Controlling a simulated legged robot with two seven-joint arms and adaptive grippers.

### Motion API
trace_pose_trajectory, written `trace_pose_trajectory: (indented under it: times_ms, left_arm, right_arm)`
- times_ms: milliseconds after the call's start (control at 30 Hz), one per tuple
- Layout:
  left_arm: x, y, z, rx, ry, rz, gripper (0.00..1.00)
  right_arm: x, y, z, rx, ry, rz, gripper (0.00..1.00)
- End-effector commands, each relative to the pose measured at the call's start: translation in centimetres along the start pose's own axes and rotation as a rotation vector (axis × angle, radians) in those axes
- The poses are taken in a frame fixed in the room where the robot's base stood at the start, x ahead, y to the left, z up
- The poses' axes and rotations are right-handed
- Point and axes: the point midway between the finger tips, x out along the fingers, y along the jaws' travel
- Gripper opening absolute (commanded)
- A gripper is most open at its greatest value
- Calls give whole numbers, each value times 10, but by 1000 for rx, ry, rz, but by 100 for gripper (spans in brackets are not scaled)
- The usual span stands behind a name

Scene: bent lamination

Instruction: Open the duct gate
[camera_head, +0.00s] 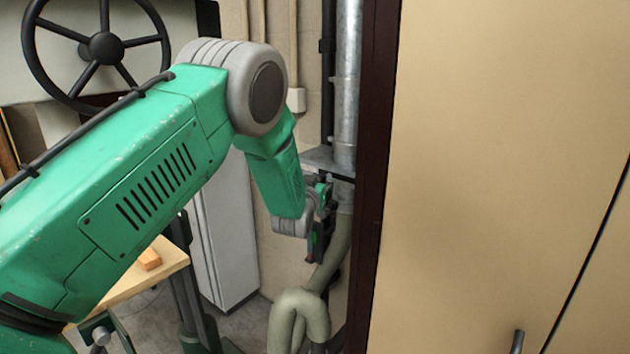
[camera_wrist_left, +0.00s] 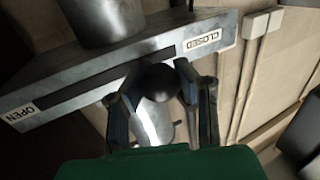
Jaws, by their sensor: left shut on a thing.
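The duct gate (camera_head: 322,158) is a grey metal plate box set across the round metal duct (camera_head: 347,75). In the left wrist view the gate (camera_wrist_left: 75,88) shows a long dark slot, an OPEN label at its left end and a CLOSED label at its right end. A round black knob (camera_wrist_left: 158,84) stands out from the gate, nearer the CLOSED label. My left gripper (camera_wrist_left: 157,78) is shut on the knob, one finger on each side. In the head view my left gripper (camera_head: 321,205) is small and partly hidden by its own arm. My right gripper is not seen.
A tan cabinet (camera_head: 500,150) with a dark edge stands close on the right of the duct. A flexible hose (camera_head: 300,305) hangs below. A black handwheel (camera_head: 103,47), a white cabinet (camera_head: 225,235) and a wooden bench top (camera_head: 160,262) are on the left.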

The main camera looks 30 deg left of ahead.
Motion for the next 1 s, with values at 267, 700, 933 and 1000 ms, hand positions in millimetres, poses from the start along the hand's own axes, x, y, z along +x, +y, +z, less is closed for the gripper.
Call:
trace_pose_trajectory:
  times_ms: [267, 700, 933, 1000]
  left_arm:
    - [-23, 54, 2, -2, -3, 2, 0]
    - [-25, 57, 1, -1, -3, -2, 50]
    - [-24, 58, 1, -1, -2, 0, 51]
    - [-25, 58, 1, -1, -2, 0, 51]
  right_arm:
    - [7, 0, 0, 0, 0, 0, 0]
    - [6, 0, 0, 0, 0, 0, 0]
    - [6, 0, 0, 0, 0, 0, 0]
    - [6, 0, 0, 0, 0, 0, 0]
